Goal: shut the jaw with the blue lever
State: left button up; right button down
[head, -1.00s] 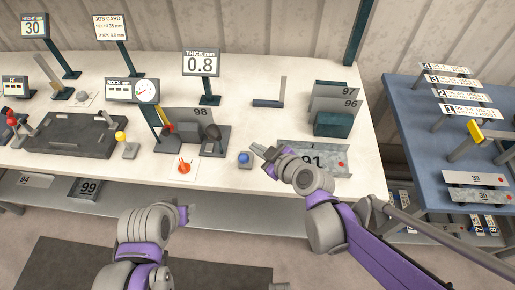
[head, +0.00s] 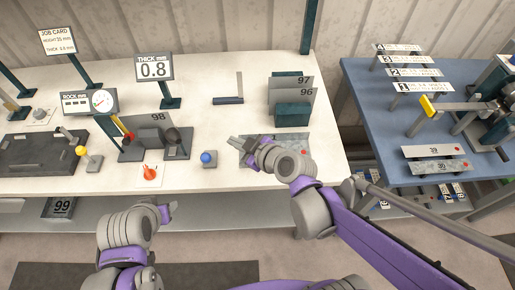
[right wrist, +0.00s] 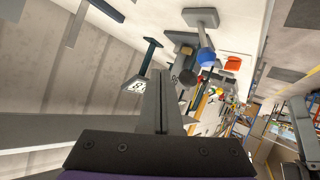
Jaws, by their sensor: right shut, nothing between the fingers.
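The blue lever (head: 208,157) has a round blue knob on a small grey base near the front edge of the white bench. Its knob also shows in the right wrist view (right wrist: 206,57), beyond the fingers. A dark clamp-like fixture (head: 180,150) with plate 98 (head: 158,120) stands left of it; I cannot tell how far its jaw is open. My right gripper (head: 236,144) is shut and empty, right of the blue knob and apart from it. My left gripper (head: 168,211) hangs in front of the bench; its fingers are too unclear to read.
An orange-red knob (head: 150,172) and a yellow-knobbed lever (head: 81,151) stand to the left. Plates 96 and 97 stand at a green block (head: 292,115) behind my right arm. A blue table (head: 375,110) with labelled strips is at right. Bench between blue lever and back is mostly clear.

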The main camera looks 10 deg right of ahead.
pick_arm(q)
jog(key=shift+w+a+r, duration=0.25)
jog(key=shift+a+r, duration=0.1)
pick_arm(e)
jog(key=v, duration=0.7)
jog(key=shift+s+a+f, duration=0.2)
jog(key=shift+s+a, duration=0.05)
jog(key=shift+s, duration=0.1)
jog(key=s+d+f+m+g+h, duration=0.4)
jog(key=s+d+f+m+h, duration=0.2)
jog(key=d+m, duration=0.4)
jog(key=shift+s+d+h, duration=0.35)
jog(key=shift+s+h, duration=0.05)
jog(key=shift+s, duration=0.05)
